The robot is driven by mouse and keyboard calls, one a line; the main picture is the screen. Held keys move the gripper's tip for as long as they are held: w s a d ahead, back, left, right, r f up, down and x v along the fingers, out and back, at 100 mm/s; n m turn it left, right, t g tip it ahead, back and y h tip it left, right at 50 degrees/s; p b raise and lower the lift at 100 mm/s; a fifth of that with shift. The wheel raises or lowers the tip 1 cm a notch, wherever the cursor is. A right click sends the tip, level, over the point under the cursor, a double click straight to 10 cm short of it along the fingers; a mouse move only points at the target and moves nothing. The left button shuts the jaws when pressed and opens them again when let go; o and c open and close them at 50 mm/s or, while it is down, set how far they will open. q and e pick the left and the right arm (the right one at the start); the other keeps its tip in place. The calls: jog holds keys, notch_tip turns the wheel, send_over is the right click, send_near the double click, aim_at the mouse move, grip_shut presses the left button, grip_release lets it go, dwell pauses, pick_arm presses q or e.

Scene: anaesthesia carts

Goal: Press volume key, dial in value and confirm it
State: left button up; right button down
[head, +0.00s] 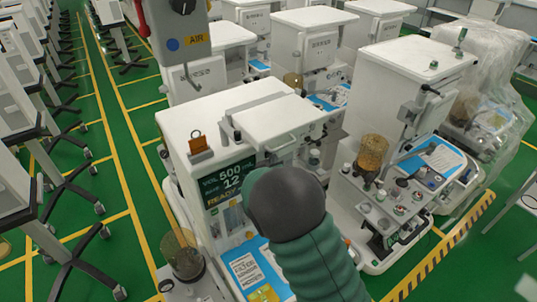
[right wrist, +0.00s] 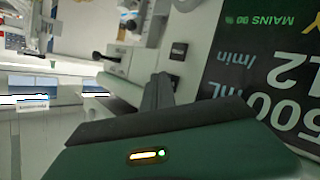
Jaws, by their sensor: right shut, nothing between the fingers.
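The anaesthesia cart in front of me carries a dark screen (head: 222,184) reading "VOL 500 mL", a rate of 12 and a partly covered "READY" line. In the right wrist view the same screen (right wrist: 275,70) fills the right side, upside down, with "500 mL", "12 /min" and "MAINS". My right arm's dark end covers the screen's lower right part in the head view. My right gripper (right wrist: 161,80) is shut and empty, its dark fingers beside the screen edge. My left gripper is not in view.
A grey column with an "AIR" label (head: 196,40) hangs above the cart. A bellows jar (head: 184,255) stands at its lower left. A second cart with an amber canister (head: 372,152) is close on the right. Green floor (head: 115,170) lies open to the left.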

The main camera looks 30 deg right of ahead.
jog(key=shift+w, duration=0.45)
dwell(0.6)
jog(key=shift+s, duration=0.9)
jog(key=s, duration=0.5)
jog(key=shift+d, duration=0.25)
dwell(0.4)
